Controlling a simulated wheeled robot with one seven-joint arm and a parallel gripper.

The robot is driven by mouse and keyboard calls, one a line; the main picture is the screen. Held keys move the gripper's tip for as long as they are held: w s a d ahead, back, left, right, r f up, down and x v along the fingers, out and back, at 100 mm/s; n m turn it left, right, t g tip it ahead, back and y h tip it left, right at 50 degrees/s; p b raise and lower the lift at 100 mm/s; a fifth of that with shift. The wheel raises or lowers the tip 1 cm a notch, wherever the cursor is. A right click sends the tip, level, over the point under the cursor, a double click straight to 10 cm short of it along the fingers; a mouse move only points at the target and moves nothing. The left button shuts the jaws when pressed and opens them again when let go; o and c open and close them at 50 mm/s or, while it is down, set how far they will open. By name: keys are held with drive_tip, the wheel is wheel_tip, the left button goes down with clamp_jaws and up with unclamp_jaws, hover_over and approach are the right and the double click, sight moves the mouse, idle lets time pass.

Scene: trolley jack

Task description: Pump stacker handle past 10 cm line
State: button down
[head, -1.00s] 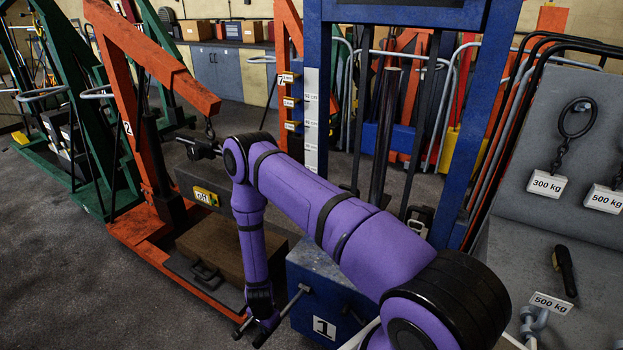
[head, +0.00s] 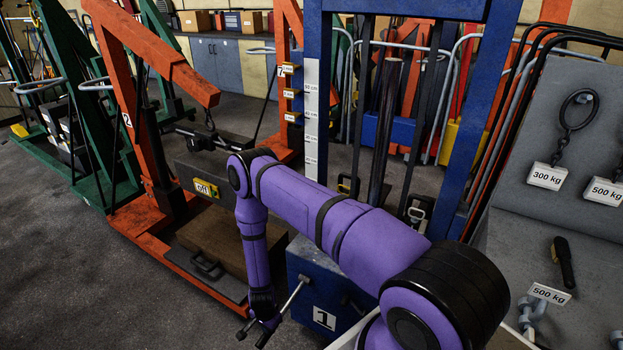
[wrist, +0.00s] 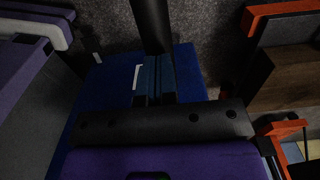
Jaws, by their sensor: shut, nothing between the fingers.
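The blue stacker, labelled 1, stands right of centre in the head view, with its mast frame (head: 316,40) rising above its base box (head: 312,275). A white scale with cm marks (head: 310,120) runs up the mast's left post. The handle (head: 296,291), a grey bar, slopes down left from the box. My gripper is low beside the handle in the head view, its fingertips not clear there. In the wrist view its fingers (wrist: 154,82) are shut and empty. A dark rod (wrist: 150,25), seemingly the handle, runs up from the fingertips; I cannot tell whether they touch.
An orange crane (head: 150,60) labelled 2 stands left, with a brown case (head: 215,240) and its low legs close to my gripper. A grey board (head: 540,230) with weight labels and chain links is at right. Grey floor (head: 60,270) is free at lower left.

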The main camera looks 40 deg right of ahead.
wheel_tip(320, 180, up, 12)
drive_tip(key=shift+r, duration=0.25)
idle(0.7)
idle(0.7)
drive_tip(key=shift+d+f, duration=0.1)
drive_tip(key=shift+f, duration=6.15)
wheel_tip(320, 180, up, 12)
drive_tip(key=shift+r, duration=0.25)
